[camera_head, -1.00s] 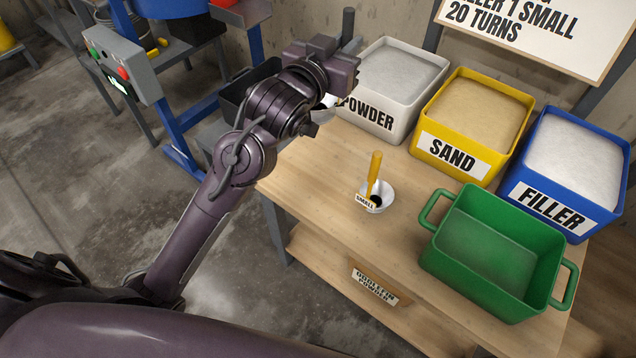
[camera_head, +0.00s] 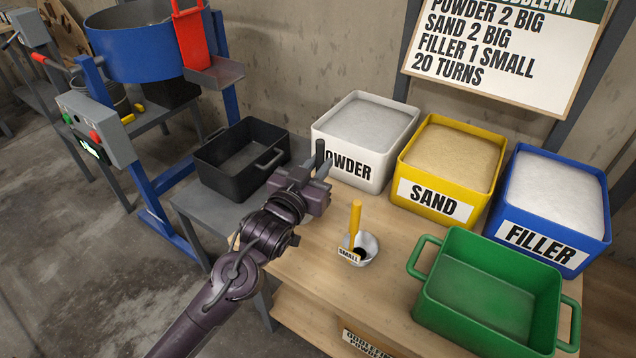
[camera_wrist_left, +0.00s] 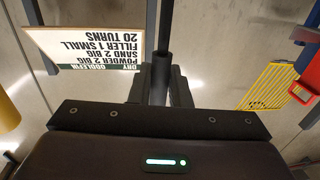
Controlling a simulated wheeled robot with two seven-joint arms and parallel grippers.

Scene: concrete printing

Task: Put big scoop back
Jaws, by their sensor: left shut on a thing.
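My left gripper (camera_head: 318,180) is shut on the dark upright handle of the big scoop (camera_head: 320,151), over the left part of the table, in front of the powder bin. The handle also stands between the fingers in the left wrist view (camera_wrist_left: 160,72). The scoop's bowl is hidden behind my gripper and arm, so I cannot tell whether it touches the table. The small scoop (camera_head: 365,247), a pale bowl with a yellow handle and a "SMALL" tag, sits on the wooden table (camera_head: 315,255) to the right of my gripper. My right gripper is out of view.
The white powder bin (camera_head: 348,168), yellow sand bin (camera_head: 435,205) and blue filler bin (camera_head: 545,248) line the table's back. An empty green tub (camera_head: 490,325) stands front right. A black tray (camera_head: 235,180) and blue mixer (camera_head: 140,55) are left. A recipe board (camera_head: 500,60) hangs behind.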

